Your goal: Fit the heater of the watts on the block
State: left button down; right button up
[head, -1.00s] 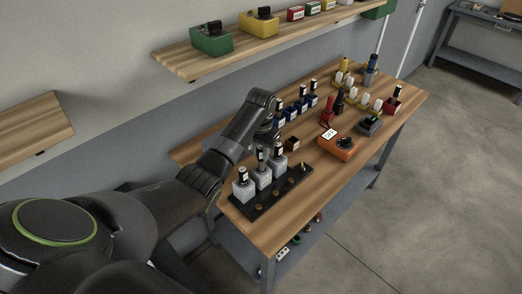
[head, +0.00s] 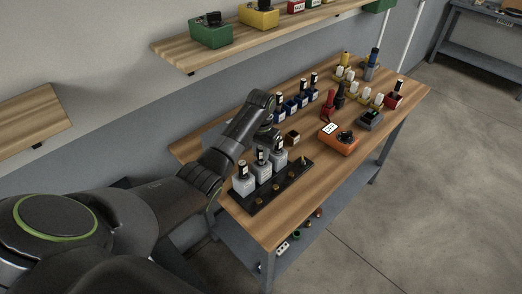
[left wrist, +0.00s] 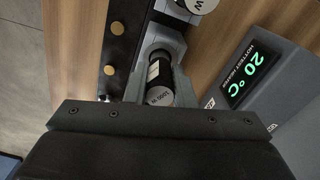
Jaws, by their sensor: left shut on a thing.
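My left gripper (head: 274,139) is over the far end of the row of grey blocks on a black rack (head: 283,184). In the left wrist view, the gripper (left wrist: 160,80) is shut around a heater (left wrist: 159,96), a dark cylinder whose pale top appears to read 1000 W. I cannot tell whether the heater is seated in the block below. Two other grey blocks (head: 243,187) with upright heaters stand nearer on the rack. An orange device with a dial (head: 345,146) and a white number card (head: 329,129) stands to the right. My right gripper is not in view.
A grey box with a green 20 °C display (left wrist: 248,72) stands close to the gripper. A small brown block (head: 292,137) is beside the rack. Blue blocks (head: 291,106), red and yellow items stand farther back. The front right of the table is clear.

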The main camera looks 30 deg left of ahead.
pick_arm(q)
jog(key=shift+f, duration=0.45)
jog(key=c, duration=1.1)
grip_release()
jog(key=shift+c, duration=0.2)
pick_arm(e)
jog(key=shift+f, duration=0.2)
pick_arm(q)
jog(key=shift+r, duration=0.1)
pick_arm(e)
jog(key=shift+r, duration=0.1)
